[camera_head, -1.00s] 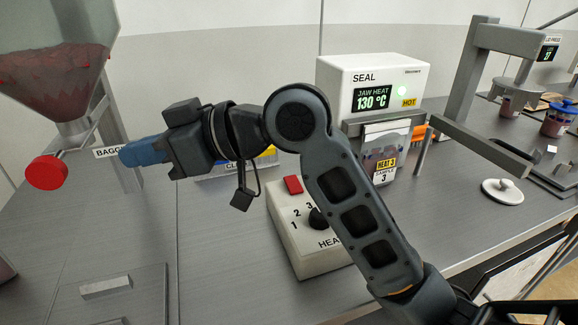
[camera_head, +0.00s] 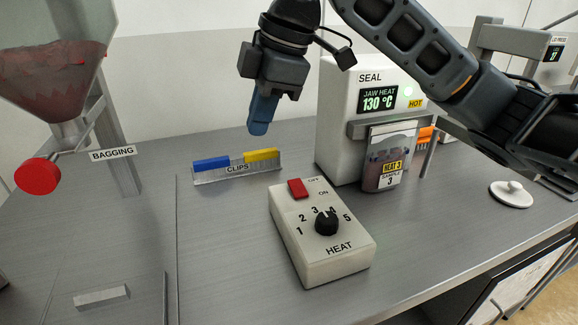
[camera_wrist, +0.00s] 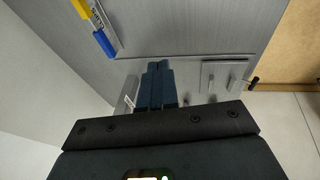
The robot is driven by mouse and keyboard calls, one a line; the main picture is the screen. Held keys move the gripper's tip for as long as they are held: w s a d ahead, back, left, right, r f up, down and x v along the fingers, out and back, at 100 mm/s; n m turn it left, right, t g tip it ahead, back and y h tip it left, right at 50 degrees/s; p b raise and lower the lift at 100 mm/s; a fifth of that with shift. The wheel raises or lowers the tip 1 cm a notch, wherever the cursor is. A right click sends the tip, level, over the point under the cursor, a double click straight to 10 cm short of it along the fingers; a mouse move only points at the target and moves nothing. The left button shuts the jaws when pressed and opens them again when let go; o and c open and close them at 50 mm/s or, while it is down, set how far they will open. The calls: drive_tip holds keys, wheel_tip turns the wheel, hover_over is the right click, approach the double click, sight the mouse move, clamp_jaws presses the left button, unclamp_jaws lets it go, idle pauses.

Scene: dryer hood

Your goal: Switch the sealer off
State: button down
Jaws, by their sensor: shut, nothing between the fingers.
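The sealer (camera_head: 340,140) is a white box labelled SEAL. Its screen reads JAW HEAT 130 °C, with a lit green lamp and a yellow HOT label. A bag labelled HEAT 3, SAMPLE 3 (camera_head: 388,160) stands upright at its jaw. The control box (camera_head: 318,258) in front has a red rocker switch (camera_head: 297,188) with OFF/ON marks and a black HEAT knob (camera_head: 326,223) with numbers 1 to 5. My gripper (camera_head: 258,128) is shut and empty, pointing down above the table, up and left of the red switch. Its blue fingers also show in the wrist view (camera_wrist: 158,85).
A clip rack (camera_head: 237,172) with blue and yellow clips stands behind the control box, below my gripper. The bagging hopper (camera_head: 50,70) with a red knob (camera_head: 38,176) is at left. A white lid (camera_head: 511,194) lies at right.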

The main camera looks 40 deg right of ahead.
sight(292, 181)
drive_tip(key=s+d+r+g+h, duration=0.1)
drive_tip(key=d+h, duration=0.1)
drive_tip(key=d, duration=0.4)
drive_tip(key=shift+s+r+g+h, duration=0.2)
drive_tip(key=shift+r+g+h, duration=0.1)
drive_tip(key=shift+h, duration=0.1)
drive_tip(key=f, duration=0.4)
drive_tip(key=w+f, duration=0.1)
drive_tip(key=f, duration=0.4)
drive_tip(key=w+f, duration=0.1)
drive_tip(key=f, duration=0.3)
drive_tip(key=shift+w+d+f, duration=0.15)
drive_tip(key=shift+d+f, duration=0.25)
drive_tip(key=shift+w+f, duration=0.2)
drive_tip(key=shift+f, duration=0.1)
drive_tip(key=shift+s, duration=0.15)
